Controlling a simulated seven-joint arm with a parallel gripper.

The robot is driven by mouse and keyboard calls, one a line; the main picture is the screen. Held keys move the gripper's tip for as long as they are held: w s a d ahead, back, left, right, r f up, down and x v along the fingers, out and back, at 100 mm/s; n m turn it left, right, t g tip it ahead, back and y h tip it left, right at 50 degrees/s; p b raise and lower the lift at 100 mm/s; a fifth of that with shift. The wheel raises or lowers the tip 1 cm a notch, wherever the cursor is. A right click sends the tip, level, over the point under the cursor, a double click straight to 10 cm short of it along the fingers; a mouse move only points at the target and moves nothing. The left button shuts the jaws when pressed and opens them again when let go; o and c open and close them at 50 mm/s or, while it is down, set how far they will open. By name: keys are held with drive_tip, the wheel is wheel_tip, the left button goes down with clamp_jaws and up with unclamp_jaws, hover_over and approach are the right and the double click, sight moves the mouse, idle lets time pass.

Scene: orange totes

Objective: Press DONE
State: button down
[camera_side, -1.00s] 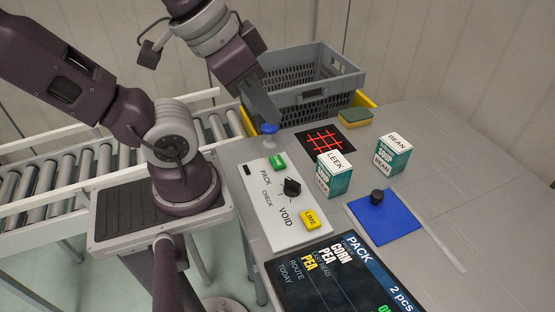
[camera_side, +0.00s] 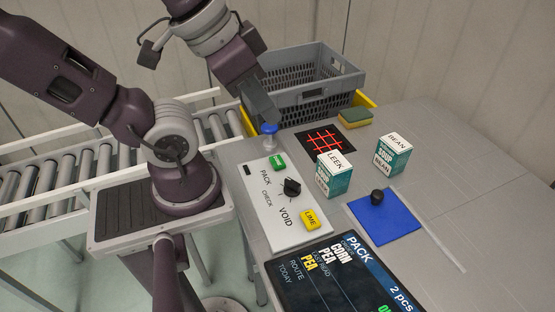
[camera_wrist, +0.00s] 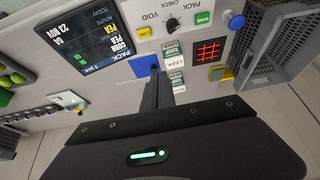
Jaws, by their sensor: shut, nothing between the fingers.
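The green DONE button (camera_side: 278,162) sits at the far end of a white control panel (camera_side: 262,217); it also shows in the wrist view (camera_wrist: 202,19), uncovered. The panel also has a black knob (camera_side: 292,187) between the words PACK, CHECK and VOID, and a yellow LIME button (camera_side: 310,220). My gripper (camera_side: 272,119) is shut and empty, pointing down above and behind the panel, close to a blue-topped knob (camera_side: 269,129). It is apart from the DONE button. In the wrist view the closed fingers (camera_wrist: 156,78) show from behind.
Two soup boxes, LEEK (camera_side: 334,174) and BEAN (camera_side: 393,154), stand right of the panel. A blue mat (camera_side: 404,221) holds a black-knobbed piece (camera_side: 377,197). A screen (camera_side: 340,275) lies in front. A grey crate (camera_side: 325,95), sponge (camera_side: 355,117) and red-grid pad (camera_side: 325,139) are behind.

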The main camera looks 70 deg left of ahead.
drive_tip(key=n+g+h, duration=0.4)
drive_tip(key=n+h, duration=0.5)
drive_tip(key=n, duration=2)
hover_over(275, 159)
wheel_tip(275, 159, down, 14)
drive_tip(key=shift+a+f, duration=0.1)
drive_tip(key=shift+f, duration=0.05)
drive_tip(key=shift+f, duration=4.4)
